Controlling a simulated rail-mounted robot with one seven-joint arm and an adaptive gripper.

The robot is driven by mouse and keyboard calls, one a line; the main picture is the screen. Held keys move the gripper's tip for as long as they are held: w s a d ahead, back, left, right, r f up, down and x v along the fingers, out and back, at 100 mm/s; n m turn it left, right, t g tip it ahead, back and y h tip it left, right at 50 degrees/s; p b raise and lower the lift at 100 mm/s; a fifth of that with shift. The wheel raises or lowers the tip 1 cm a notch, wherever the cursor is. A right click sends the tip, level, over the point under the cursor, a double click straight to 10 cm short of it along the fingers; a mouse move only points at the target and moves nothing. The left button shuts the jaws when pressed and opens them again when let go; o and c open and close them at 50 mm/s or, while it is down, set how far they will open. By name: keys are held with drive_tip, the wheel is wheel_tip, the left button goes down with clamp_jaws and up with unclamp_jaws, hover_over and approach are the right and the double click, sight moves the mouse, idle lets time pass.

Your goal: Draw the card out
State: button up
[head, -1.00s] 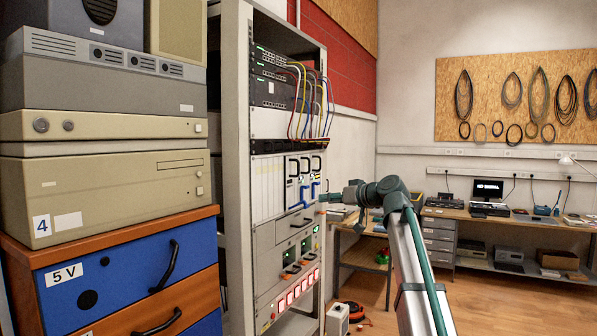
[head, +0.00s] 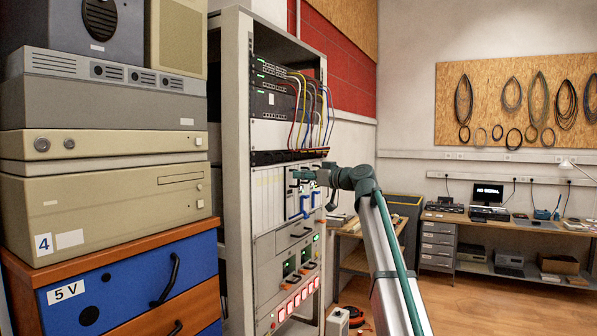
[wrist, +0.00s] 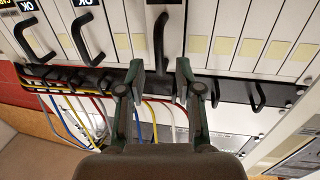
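The card cage (head: 270,195) sits in the tall rack, with upright white card fronts and black and blue handles. In the head view my gripper (head: 303,174) is at the upper part of the cards, small and partly merged with them. In the wrist view my gripper (wrist: 159,70) is open, one finger on each side of the lower end of a black handle (wrist: 160,42). That handle is on a card front (wrist: 145,42); I see no contact. Two more black-handled cards with OK labels are to its left, one handle (wrist: 83,38) being nearest.
A black bar with hooks and coloured cables (wrist: 60,85) runs close to the fingers in the wrist view. Above the cards in the head view are switches (head: 272,85) with cables. Stacked beige cases (head: 110,205) stand left of the rack. The floor right of my arm is clear.

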drive_tip(key=shift+x, duration=1.15)
clamp_jaws()
